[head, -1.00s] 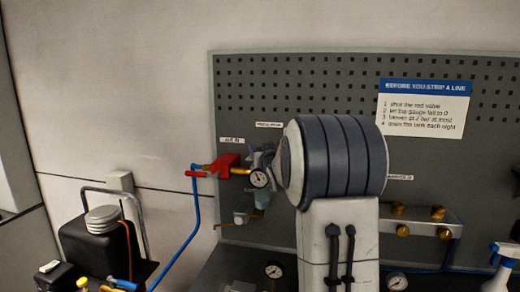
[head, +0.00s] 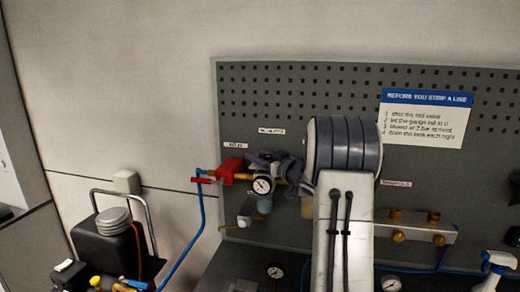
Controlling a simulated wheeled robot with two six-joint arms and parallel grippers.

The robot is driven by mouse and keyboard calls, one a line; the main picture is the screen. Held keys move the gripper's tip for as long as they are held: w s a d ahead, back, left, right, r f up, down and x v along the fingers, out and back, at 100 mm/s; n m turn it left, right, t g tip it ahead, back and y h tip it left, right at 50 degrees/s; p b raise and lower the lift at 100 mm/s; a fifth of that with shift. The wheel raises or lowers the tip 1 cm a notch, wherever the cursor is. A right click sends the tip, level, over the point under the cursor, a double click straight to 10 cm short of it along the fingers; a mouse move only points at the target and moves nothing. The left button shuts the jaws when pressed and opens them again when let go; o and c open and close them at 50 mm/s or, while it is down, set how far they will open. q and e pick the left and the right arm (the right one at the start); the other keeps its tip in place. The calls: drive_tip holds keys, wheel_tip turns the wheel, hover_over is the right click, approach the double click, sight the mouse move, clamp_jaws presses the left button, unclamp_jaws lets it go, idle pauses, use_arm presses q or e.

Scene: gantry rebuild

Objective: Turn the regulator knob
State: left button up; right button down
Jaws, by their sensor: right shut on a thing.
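The regulator is in the left part of the pegboard, with a round white-faced gauge (head: 263,185) and a clear bowl (head: 265,204) below it. My right gripper (head: 266,162) is at the regulator, just above and right of the gauge. It is shut on what seems to be the regulator knob; the jaws and wrist hide the knob, so its angle cannot be told. A red valve (head: 228,168) sits on the line just left of the regulator. My left gripper is not in view.
My right arm covers the board right of the regulator. A brass-fitted manifold (head: 418,229) is at the right. A blue hose (head: 188,248) runs from the red valve down to the left. A black compressor (head: 107,246) stands at lower left, a spray bottle (head: 493,268) at lower right.

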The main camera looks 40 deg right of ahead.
drive_tip(key=shift+a+n+y, duration=0.1)
drive_tip(key=shift+n+y, duration=0.2)
drive_tip(key=shift+y, duration=0.3)
drive_tip(key=shift+c, duration=1.4)
unclamp_jaws()
drive_tip(key=shift+s, duration=0.15)
drive_tip(key=shift+s, duration=0.35)
drive_tip(key=s+d+b, duration=0.1)
drive_tip(key=s+b, duration=0.2)
drive_tip(key=s, duration=0.6)
drive_tip(key=shift+s, duration=0.2)
